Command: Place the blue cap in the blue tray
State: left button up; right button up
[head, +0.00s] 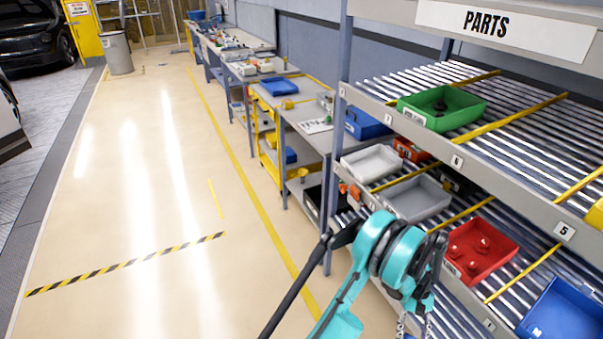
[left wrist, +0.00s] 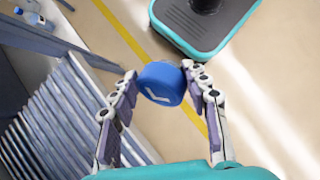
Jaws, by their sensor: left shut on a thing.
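In the left wrist view, my left gripper (left wrist: 160,74) is shut on the blue cap (left wrist: 161,84), a round blue piece with a white mark, held between the fingertips above the floor. In the head view, the teal wrist is in front of the rack's lower shelf, and the gripper fingers (head: 414,325) are partly cut off by the bottom edge; the cap cannot be made out clearly there. A blue tray (head: 563,312) sits on the lower rollers at the bottom right, partly cut off. Another blue tray (head: 279,87) lies on the yellow cart. My right gripper is out of view.
The PARTS rack (head: 440,150) stands at the right with sloped roller shelves. It holds a green bin (head: 478,97), a red bin (head: 498,240), grey bins (head: 418,212) and a blue bin (head: 364,124). Open floor (head: 140,200) lies to the left.

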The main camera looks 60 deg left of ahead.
aim_at(275, 85)
jog(key=i+j, duration=0.1)
jog(key=j, duration=0.3)
jog(key=j+u, duration=0.1)
jog(key=j, duration=0.35)
jog(key=i+j, duration=0.15)
jog(key=j, duration=0.25)
jog(key=i+j+u, duration=0.1)
jog(key=j, duration=0.3)
jog(key=i+j+u, duration=0.1)
jog(key=j, duration=0.35)
jog(key=i+j, duration=0.1)
jog(key=j, duration=0.3)
jog(key=i+j+u, duration=0.1)
jog(key=j, duration=0.25)
